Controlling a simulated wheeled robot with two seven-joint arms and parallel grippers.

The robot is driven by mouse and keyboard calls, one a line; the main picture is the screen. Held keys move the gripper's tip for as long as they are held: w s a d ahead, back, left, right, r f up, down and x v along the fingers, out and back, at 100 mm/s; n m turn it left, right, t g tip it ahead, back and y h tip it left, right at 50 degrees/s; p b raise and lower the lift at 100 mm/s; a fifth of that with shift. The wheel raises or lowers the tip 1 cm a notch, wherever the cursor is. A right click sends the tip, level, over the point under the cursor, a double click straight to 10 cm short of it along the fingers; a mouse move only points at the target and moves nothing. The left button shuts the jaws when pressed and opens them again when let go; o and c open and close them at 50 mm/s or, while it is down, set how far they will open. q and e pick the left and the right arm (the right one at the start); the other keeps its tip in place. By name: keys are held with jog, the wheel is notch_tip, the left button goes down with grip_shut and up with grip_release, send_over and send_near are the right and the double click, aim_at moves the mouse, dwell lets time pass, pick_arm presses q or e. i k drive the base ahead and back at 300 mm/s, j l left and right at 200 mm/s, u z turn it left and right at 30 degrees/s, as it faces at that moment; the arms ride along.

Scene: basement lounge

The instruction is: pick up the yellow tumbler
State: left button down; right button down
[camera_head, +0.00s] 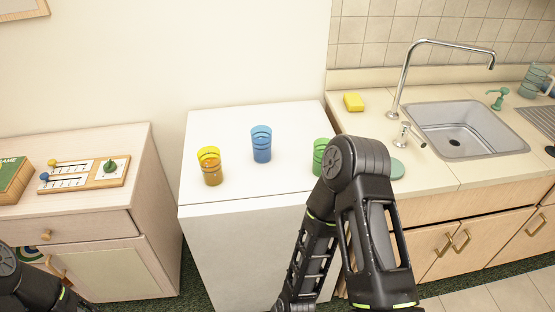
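The yellow tumbler (210,168) stands upright on the left front part of a white cabinet top (215,128). It is see-through, with an open rim, and nothing touches it. My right arm rises from the bottom edge, bends in front of the cabinet's right side and goes back down; its gripper is out of the picture. Only a dark piece of my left arm shows in the bottom left corner, and its gripper is not visible either.
A blue tumbler (261,144) stands right of the yellow one. A green tumbler (319,156) is partly hidden by my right arm. A wooden dresser (100,225) with a latch board (85,174) stands left, a sink counter (365,121) right. The cabinet's back left is clear.

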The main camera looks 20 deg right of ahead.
aim_at(209, 158)
jog(key=z, duration=1.25)
jog(key=j+z, duration=0.5)
jog(key=k+j+z, duration=0.15)
jog(key=j+z, duration=0.15)
jog(key=z, duration=0.15)
jog(key=k+j+z, duration=0.15)
jog(key=j+z, duration=0.2)
jog(key=z, duration=0.15)
jog(key=k+j+z, duration=0.1)
jog(key=k+j, duration=0.25)
jog(key=k+j+z, duration=0.1)
jog(key=k+j, duration=0.25)
jog(key=j, duration=0.2)
